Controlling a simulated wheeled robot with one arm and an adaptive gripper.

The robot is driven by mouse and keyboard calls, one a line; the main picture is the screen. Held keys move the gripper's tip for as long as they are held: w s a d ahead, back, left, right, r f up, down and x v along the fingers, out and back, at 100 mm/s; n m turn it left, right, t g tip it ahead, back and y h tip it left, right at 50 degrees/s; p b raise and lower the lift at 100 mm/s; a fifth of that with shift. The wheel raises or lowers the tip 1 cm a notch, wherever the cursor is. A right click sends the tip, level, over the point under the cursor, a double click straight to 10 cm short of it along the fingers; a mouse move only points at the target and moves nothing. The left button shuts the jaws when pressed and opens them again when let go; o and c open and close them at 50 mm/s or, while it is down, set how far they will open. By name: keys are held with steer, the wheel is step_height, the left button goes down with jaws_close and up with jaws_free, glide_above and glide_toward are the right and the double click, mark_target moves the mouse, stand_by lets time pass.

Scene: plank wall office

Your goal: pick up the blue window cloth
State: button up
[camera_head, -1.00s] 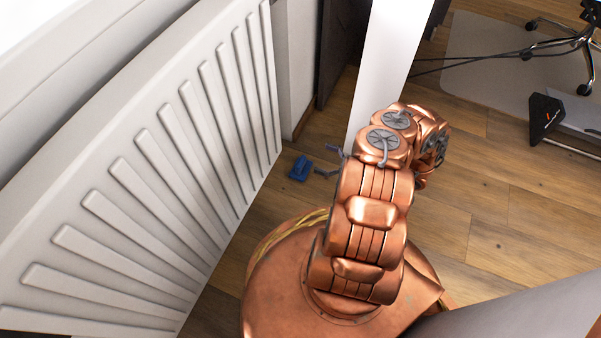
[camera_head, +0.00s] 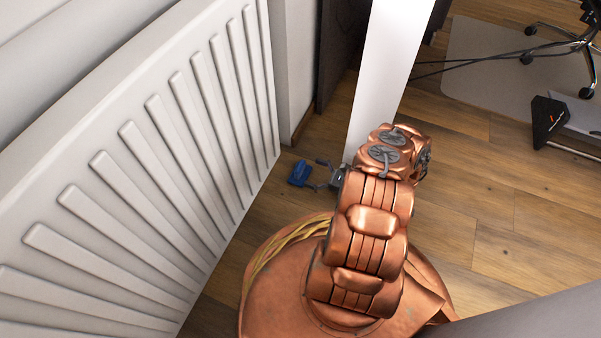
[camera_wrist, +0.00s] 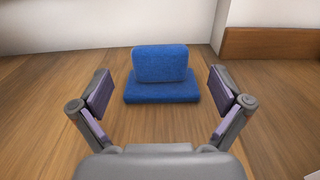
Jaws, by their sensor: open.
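The blue window cloth (camera_head: 300,173) lies on the wooden floor near the far end of the radiator. In the wrist view the cloth (camera_wrist: 161,76) looks like a folded pad, with one part standing up behind a flat part. My gripper (camera_head: 322,173) is close to the right of the cloth in the head view. In the wrist view my gripper (camera_wrist: 168,92) is open, its two fingers spread wider than the cloth. The cloth is ahead of the fingers, roughly centred between them, and nothing is held.
A white radiator (camera_head: 170,150) runs along the left. A white post (camera_head: 385,75) stands just beyond my arm. In the wrist view a pale wall (camera_wrist: 110,25) and a wooden baseboard (camera_wrist: 270,43) are behind the cloth. Open floor (camera_head: 480,215) lies to the right.

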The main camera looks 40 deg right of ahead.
mark_target(303, 169)
steer(key=b+x, duration=0.1)
steer(key=x, duration=0.2)
steer(key=shift+w+a+f+b, duration=0.1)
steer(key=shift+w+f+b, duration=0.05)
steer(key=shift+b, duration=0.15)
steer(key=shift+w+a, duration=0.3)
steer(key=shift+w, duration=0.15)
steer(key=shift+c, duration=0.4)
steer(key=c, duration=1.2)
steer(key=shift+r, duration=0.2)
steer(key=shift+c, duration=0.2)
